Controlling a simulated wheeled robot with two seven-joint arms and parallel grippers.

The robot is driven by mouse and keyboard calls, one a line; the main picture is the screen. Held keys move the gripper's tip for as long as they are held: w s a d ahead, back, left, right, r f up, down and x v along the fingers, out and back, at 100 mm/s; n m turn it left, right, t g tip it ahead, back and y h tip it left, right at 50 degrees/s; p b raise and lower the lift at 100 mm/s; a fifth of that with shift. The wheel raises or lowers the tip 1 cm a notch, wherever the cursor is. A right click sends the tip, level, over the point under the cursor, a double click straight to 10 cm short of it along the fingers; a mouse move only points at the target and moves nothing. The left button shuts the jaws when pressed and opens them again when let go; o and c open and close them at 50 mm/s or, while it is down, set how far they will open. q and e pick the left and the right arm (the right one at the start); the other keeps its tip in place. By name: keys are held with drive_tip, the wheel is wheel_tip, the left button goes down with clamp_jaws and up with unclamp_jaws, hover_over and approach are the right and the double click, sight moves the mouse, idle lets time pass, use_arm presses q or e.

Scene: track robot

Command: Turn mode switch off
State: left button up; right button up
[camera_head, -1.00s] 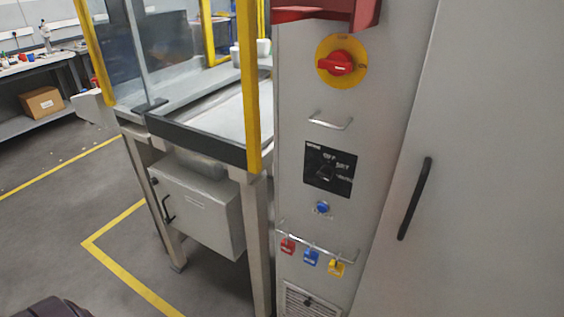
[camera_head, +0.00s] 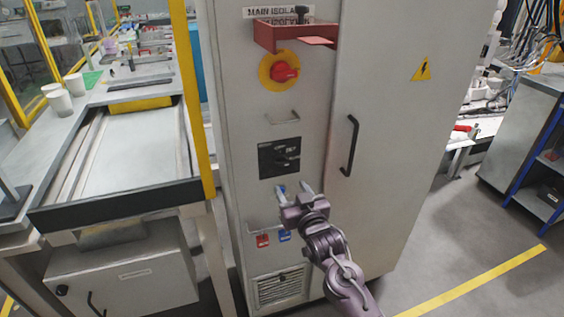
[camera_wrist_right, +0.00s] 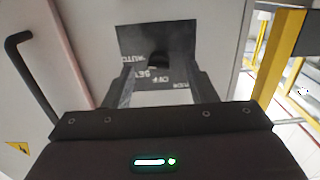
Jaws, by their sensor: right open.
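The mode switch is a black knob (camera_head: 287,153) on a square black plate (camera_head: 279,158) on the grey cabinet front. In the right wrist view the plate shows upside down, with the knob (camera_wrist_right: 158,59) between the fingers and white lettering such as "OFF" and "SET". The knob's exact pointing direction is hard to tell. My right gripper (camera_head: 294,190) is open and empty, its two fingers pointing at the cabinet just below the plate in the head view. It also shows in the wrist view (camera_wrist_right: 158,88). My left gripper is in neither view.
A red rotary isolator (camera_head: 285,72) on a yellow disc and a red bracket (camera_head: 295,35) sit above. A small handle (camera_head: 282,117) lies between isolator and plate. Red (camera_head: 263,240) and blue tags hang below. A black door handle (camera_head: 350,146) stands right; a yellow post (camera_head: 192,95) left.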

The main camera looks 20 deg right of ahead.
sight(283, 166)
drive_tip(key=w, duration=0.2)
drive_tip(key=w+r+p, duration=0.1)
drive_tip(key=w, duration=0.1)
drive_tip(key=w+r, duration=0.1)
drive_tip(key=w, duration=0.2)
drive_tip(key=shift+r, duration=0.2)
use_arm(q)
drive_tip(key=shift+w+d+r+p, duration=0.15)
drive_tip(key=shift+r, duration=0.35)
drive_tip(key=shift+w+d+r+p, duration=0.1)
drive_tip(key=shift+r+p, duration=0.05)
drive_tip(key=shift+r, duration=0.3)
use_arm(e)
drive_tip(key=shift+w+d+f, duration=0.1)
drive_tip(key=shift+w, duration=0.4)
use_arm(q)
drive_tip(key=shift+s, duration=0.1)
use_arm(e)
drive_tip(key=c, duration=0.9)
